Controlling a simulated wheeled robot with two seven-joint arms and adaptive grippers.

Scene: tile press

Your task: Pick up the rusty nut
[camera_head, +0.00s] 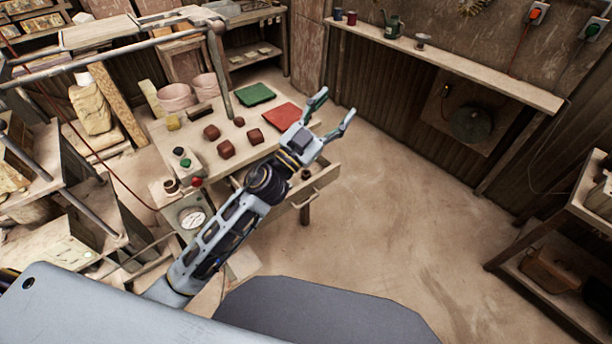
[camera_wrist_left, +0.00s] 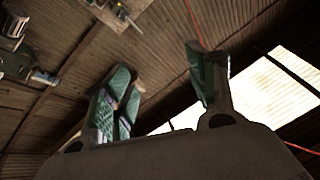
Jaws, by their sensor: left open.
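My left gripper (camera_head: 335,107) is open and empty, raised in front of the workbench's right edge, with its fingers pointing to the upper right. No thing is clearly recognisable as the rusty nut. A small dark reddish piece (camera_head: 239,121) lies on the workbench (camera_head: 190,118), and a small dark object (camera_head: 305,173) is in the open drawer (camera_head: 317,181); both are too small to identify. My left arm hides part of the bench and drawer. My right gripper is out of view.
Several reddish-brown blocks (camera_head: 226,149) lie on the bench, with a green mat (camera_head: 255,94) and a red mat (camera_head: 283,116) behind. A gauge (camera_head: 192,217) and push buttons (camera_head: 184,162) are at the near left. The floor (camera_head: 400,215) right of the bench is clear.

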